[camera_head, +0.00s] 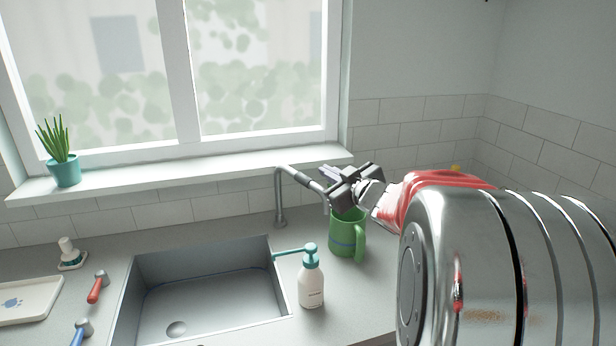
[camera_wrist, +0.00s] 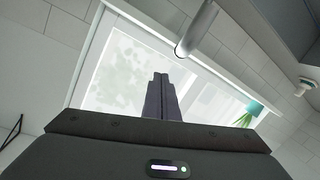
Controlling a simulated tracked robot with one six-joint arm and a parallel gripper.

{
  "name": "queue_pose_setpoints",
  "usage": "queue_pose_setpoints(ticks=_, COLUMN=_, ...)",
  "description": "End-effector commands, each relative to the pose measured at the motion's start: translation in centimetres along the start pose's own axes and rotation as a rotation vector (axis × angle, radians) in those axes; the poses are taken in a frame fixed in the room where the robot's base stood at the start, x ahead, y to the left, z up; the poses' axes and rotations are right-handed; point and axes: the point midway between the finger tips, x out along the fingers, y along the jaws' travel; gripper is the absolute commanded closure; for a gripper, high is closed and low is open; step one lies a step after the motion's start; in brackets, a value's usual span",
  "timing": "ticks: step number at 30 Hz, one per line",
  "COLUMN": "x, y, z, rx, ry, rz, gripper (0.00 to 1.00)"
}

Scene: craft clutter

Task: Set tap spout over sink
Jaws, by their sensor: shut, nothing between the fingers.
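The grey metal tap (camera_head: 279,200) stands on the counter behind the sink's right back corner. Its spout (camera_head: 305,180) points right and toward the camera, beside the sink (camera_head: 200,297) and near the green mug, not over the basin. The spout also shows as a pale tube in the wrist view (camera_wrist: 197,32), with its open end just above and right of my fingertips. My gripper (camera_head: 326,177) is at the spout's outer end. Its fingers (camera_wrist: 160,78) are closed together with nothing between them. Whether they touch the spout I cannot tell.
A green mug (camera_head: 344,238) stands below my gripper. A white soap bottle with a teal pump (camera_head: 311,282) stands at the sink's right edge, its nozzle reaching toward the basin. Red (camera_head: 97,287) and blue (camera_head: 82,332) handles are left. A potted plant (camera_head: 64,170) is on the sill.

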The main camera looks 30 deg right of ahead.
Motion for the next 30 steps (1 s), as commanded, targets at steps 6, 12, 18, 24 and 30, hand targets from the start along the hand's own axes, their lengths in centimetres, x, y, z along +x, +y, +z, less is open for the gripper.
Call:
queue_pose_setpoints(ticks=6, x=0.6, y=2.0, z=0.1, rx=0.246, ry=0.042, rz=-0.055, gripper=1.00)
queue_pose_setpoints(ticks=12, x=0.7, y=3.5, z=0.5, rx=0.478, ry=0.058, rz=-0.122, gripper=1.00)
queue_pose_setpoints(ticks=18, x=0.4, y=5.0, z=1.3, rx=0.714, ry=0.050, rz=-0.195, gripper=1.00)
queue_pose_setpoints(ticks=24, x=-0.3, y=6.3, z=2.5, rx=0.953, ry=0.012, rz=-0.273, gripper=1.00)
queue_pose_setpoints(ticks=30, x=-1.3, y=7.5, z=4.0, rx=1.194, ry=-0.053, rz=-0.346, gripper=1.00)
